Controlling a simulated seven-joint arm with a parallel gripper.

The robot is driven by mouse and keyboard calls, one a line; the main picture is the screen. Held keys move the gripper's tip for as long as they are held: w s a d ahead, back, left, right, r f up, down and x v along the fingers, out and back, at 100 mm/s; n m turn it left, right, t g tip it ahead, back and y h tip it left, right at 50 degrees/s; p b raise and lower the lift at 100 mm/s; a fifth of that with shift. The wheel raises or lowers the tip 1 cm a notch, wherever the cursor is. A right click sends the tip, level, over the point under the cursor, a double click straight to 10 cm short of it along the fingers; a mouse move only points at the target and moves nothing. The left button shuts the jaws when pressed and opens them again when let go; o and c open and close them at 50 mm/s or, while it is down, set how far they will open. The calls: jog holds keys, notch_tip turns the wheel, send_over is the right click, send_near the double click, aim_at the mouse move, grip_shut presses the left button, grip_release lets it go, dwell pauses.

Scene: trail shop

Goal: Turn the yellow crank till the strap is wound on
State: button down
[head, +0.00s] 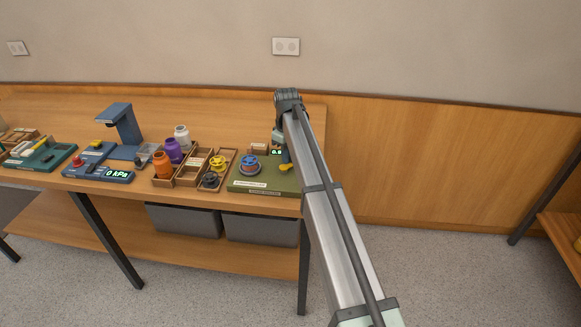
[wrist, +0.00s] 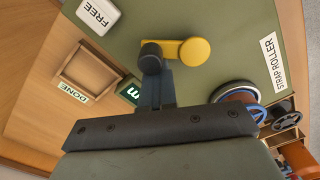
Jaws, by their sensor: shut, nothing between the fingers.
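The yellow crank (wrist: 195,50) sits on the green strap roller board (wrist: 222,25). In the wrist view its arm reaches left from the round yellow hub to a dark round knob (wrist: 152,56). My gripper (wrist: 155,88) is shut and empty, its fingertips close to the knob; I cannot tell whether they touch it. In the head view the crank (head: 285,167) shows just below my gripper, which my arm partly hides. The roller (head: 250,165), orange and blue, is left of the crank; part of it (wrist: 237,91) shows in the wrist view. A small green display (head: 276,152) is partly hidden.
A "FREE" block (wrist: 98,15) and a wooden "DONE" tray (wrist: 62,72) are near the crank. Wooden trays with spools (head: 217,163), several bottles (head: 173,150) and a blue pressure device (head: 100,172) stand to the left on the bench.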

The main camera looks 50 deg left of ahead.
jog(key=shift+w+d, duration=0.45)
jog(key=shift+d, duration=1.45)
jog(key=shift+s+d, duration=0.3)
jog(key=shift+d, duration=0.2)
jog(key=shift+s+d, duration=0.3)
jog(key=shift+d, duration=0.2)
jog(key=c, duration=1)
grip_release()
jog(key=shift+r, duration=0.15)
notch_tip(320, 180, up, 7)
